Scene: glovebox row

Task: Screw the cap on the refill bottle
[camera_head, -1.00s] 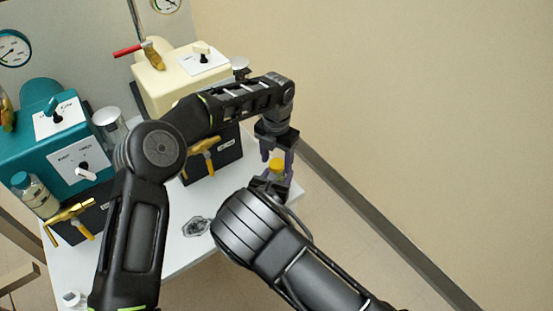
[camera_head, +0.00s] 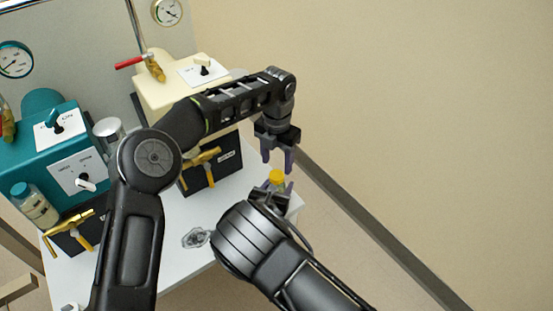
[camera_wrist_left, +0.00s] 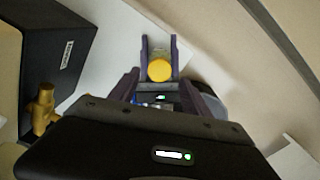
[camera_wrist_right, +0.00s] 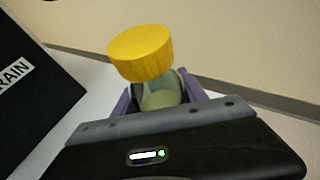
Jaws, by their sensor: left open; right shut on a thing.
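The yellow cap (camera_head: 276,176) sits on top of the refill bottle, and it also shows in the left wrist view (camera_wrist_left: 159,70). In the right wrist view the cap (camera_wrist_right: 141,53) covers the mouth of the pale greenish bottle (camera_wrist_right: 160,94); how tightly it sits I cannot tell. My right gripper (camera_head: 275,191) is shut on the bottle below the cap and holds it upright or nearly so. My left gripper (camera_head: 278,160) points down above the cap, with open, empty fingers clear of it. Most of the bottle is hidden by the right gripper.
A teal unit (camera_head: 75,152) and a cream unit (camera_head: 178,88) stand left with brass valves. A bottle with a teal cap (camera_head: 36,206) stands by the teal unit. A clear flat item (camera_head: 196,238) lies on the white table (camera_head: 180,262).

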